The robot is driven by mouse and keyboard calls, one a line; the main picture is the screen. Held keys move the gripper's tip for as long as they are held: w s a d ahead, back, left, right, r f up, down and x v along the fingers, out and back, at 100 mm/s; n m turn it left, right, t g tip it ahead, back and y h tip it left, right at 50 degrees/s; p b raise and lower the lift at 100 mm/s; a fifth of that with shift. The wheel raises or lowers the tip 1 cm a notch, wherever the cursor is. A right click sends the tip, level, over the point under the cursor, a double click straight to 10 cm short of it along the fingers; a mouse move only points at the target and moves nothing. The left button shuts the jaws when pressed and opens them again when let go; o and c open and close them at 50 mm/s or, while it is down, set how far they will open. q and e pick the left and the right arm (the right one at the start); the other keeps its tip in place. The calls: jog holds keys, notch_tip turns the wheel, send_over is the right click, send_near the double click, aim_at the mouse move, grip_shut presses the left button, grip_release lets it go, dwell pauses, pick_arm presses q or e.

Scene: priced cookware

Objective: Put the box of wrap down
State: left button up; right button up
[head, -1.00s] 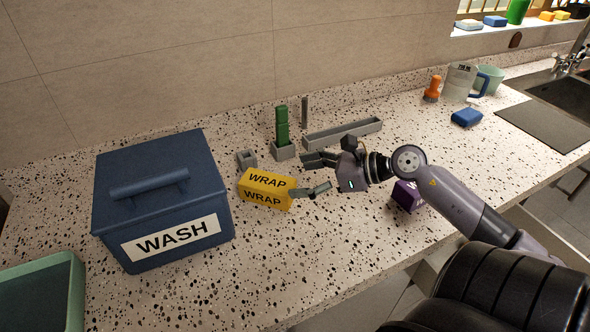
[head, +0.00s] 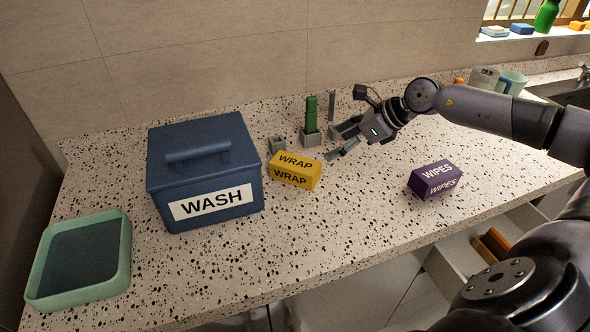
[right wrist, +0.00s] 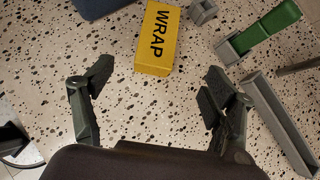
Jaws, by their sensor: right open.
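The yellow box of wrap (head: 294,171) lies on the speckled counter, just right of the blue WASH bin. My right gripper (head: 346,138) is open and empty, to the right of the box and apart from it. In the right wrist view the box (right wrist: 157,40) lies beyond the two spread fingers (right wrist: 155,93), with bare counter between them. My left gripper is not in view.
The blue WASH bin (head: 203,170) stands left of the box, with a green tray (head: 124,262) farther left. A purple WIPES box (head: 435,179) lies to the right. A grey holder with a green block (head: 311,118) stands behind. The front counter is clear.

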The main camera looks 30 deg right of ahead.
jog(key=p, duration=0.3)
send_near(296, 163)
jog(key=x, duration=0.5)
jog(key=shift+w+d+f, duration=0.2)
jog(key=shift+d+f, duration=0.05)
jog(key=shift+f, duration=0.1)
jog(key=shift+w+a+f+p, duration=0.25)
jog(key=shift+w+a+p, duration=0.15)
jog(key=shift+p, duration=0.3)
jog(key=p+x, duration=0.1)
jog(key=x, duration=0.2)
jog(key=shift+w+a+f, duration=0.1)
jog(key=shift+a+f, duration=0.05)
jog(key=shift+w+a+f, duration=0.1)
jog(key=shift+w+f, duration=0.1)
jog(key=shift+f, duration=0.15)
